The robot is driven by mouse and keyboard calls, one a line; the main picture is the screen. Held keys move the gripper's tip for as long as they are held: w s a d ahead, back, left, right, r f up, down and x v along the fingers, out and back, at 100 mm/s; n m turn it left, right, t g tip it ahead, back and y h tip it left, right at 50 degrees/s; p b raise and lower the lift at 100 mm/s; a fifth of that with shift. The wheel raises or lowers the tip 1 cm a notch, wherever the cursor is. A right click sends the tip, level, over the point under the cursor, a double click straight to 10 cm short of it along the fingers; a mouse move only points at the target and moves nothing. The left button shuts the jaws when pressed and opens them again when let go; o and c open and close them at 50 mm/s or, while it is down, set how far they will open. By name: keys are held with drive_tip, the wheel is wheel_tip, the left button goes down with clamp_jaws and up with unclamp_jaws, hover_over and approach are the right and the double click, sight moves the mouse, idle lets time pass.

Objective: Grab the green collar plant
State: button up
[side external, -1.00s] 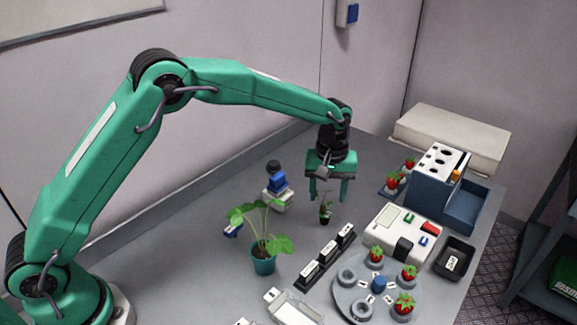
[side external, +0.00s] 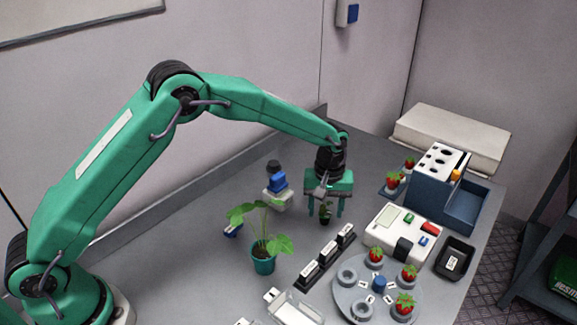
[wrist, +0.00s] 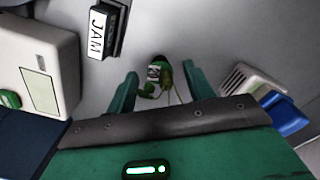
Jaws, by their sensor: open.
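A small seedling in a dark pot (side external: 326,217), taken as the green collar plant, stands on the grey bench. In the wrist view a green band and a pale label show on this plant (wrist: 155,72), with leaves and thin stems toward me. My gripper (side external: 325,210) points down over it with jaws open. The wrist view shows my gripper's fingers (wrist: 161,74) on either side of the plant, with a gap on both sides. A larger leafy plant in a teal pot (side external: 263,264) stands to the left, clear of my gripper.
A blue-and-white device (side external: 278,190) stands behind left. A grey round rack (side external: 345,300) with strawberries and a white instrument (side external: 390,230) are to the right.

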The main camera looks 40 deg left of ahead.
sight(325, 213)
idle(0.3)
drive_tip(key=c, duration=1)
drive_tip(key=shift+r, duration=0.15)
drive_tip(key=shift+r, duration=0.45)
wheel_tip(325, 213, up, 3)
drive_tip(key=shift+r, duration=0.15)
drive_tip(key=s+d+r, duration=0.2)
drive_tip(key=s, duration=0.1)
drive_tip(key=s+d+r, duration=0.2)
drive_tip(key=d, duration=0.1)
drive_tip(key=s+d+r, duration=0.2)
drive_tip(key=s, duration=0.1)
drive_tip(key=shift+s+d+r, duration=0.3)
drive_tip(key=shift+s+d, duration=0.05)
drive_tip(key=shift+d, duration=0.05)
